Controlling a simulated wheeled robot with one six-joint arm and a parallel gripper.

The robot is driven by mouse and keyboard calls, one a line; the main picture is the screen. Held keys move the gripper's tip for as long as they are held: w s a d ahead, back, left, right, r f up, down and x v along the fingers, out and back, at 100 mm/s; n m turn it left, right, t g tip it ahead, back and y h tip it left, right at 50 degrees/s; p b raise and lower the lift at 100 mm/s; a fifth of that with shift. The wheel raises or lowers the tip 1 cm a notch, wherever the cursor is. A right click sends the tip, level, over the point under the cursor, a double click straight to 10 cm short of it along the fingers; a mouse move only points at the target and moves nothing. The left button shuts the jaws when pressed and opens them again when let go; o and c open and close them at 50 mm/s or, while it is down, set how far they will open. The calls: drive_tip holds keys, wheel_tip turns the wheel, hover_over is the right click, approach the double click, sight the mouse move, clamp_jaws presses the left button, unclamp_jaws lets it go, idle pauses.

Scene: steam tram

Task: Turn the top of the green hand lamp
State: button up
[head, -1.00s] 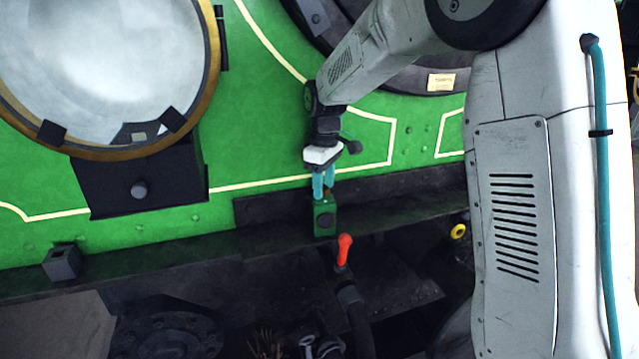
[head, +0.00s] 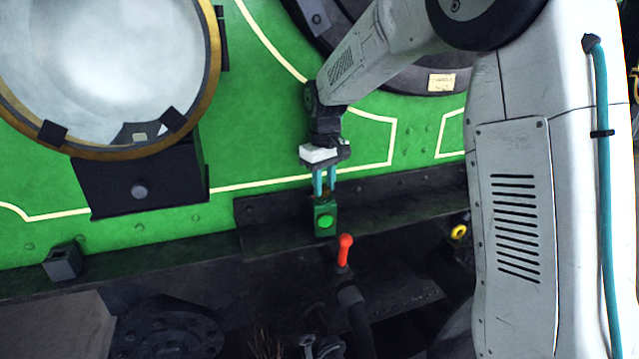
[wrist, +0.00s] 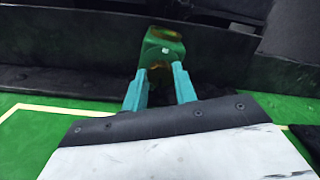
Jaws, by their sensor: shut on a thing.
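The green hand lamp (head: 325,229) stands on the dark ledge below the green panel, with a bright green lens facing me in the head view. My gripper (head: 324,192) comes down from above, its two teal fingers shut on the top of the lamp. In the wrist view the fingers (wrist: 161,82) close around the top from both sides, and the lamp's green body (wrist: 164,45) shows beyond them. The top itself is mostly hidden between the fingers.
An orange-red lever handle (head: 344,250) stands just below and right of the lamp. A small dark box (head: 62,263) sits at the left on the ledge. A large round brass-rimmed glass (head: 213,60) and a black bracket (head: 140,184) are to the upper left.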

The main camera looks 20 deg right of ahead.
sight(323, 189)
drive_tip(key=shift+m, duration=1.2)
drive_tip(key=o, duration=1)
wheel_tip(323, 189, up, 8)
drive_tip(key=shift+a, duration=0.1)
